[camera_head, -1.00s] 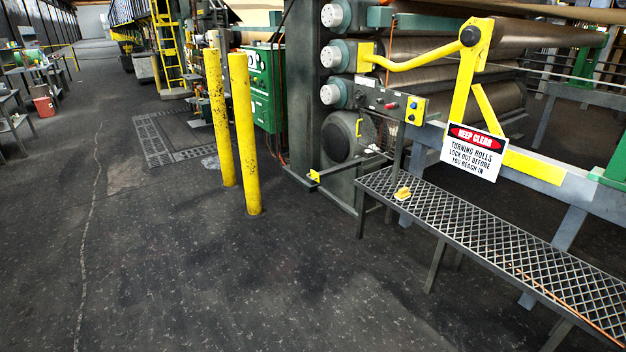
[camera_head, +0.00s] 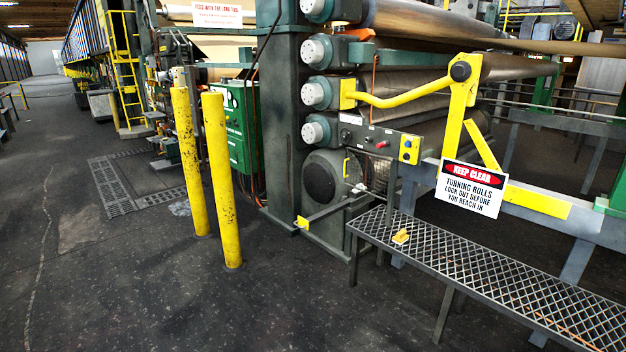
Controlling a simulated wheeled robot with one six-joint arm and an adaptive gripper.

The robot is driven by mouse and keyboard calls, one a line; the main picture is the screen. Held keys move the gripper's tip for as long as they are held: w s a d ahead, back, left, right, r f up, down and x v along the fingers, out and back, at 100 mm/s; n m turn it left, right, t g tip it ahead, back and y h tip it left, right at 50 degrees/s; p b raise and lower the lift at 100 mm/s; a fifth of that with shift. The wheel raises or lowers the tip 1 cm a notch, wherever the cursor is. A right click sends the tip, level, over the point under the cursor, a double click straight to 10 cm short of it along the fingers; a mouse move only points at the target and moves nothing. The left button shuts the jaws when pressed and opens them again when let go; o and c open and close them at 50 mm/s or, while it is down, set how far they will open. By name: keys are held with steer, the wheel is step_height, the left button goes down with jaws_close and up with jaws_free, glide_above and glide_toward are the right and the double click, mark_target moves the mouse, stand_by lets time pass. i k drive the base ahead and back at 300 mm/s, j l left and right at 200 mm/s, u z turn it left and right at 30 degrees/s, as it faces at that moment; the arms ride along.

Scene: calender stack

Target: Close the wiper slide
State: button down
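No part named as the wiper slide is marked. A dark bar with a yellow end (camera_head: 302,222) sticks out to the left from the lower front of the roll machine, near floor level; I cannot tell whether it is the slide. Above it, a small yellow handle (camera_head: 346,167) is upright by the round dark motor cover (camera_head: 321,178). A small pale lever (camera_head: 361,188) is near the bench's left end. A grey control panel (camera_head: 372,137) with a red knob and a yellow box with a blue button (camera_head: 409,149) sits above. My gripper is not in view.
A mesh-topped bench (camera_head: 480,275) stands before the machine, with a small yellow object (camera_head: 401,237) on it. Two yellow bollards (camera_head: 222,180) stand left of the machine. A "keep clear" sign (camera_head: 471,188) hangs on the rail. The floor at front left is clear.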

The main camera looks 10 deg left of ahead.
mark_target(303, 223)
steer(key=i+j+u, duration=0.3)
steer(key=i, duration=0.6)
steer(key=i+u, duration=0.25)
steer(key=i, duration=0.65)
steer(key=i+z, duration=0.1)
steer(key=i, duration=0.9)
steer(key=i+j+z, duration=0.1)
steer(key=i, duration=0.85)
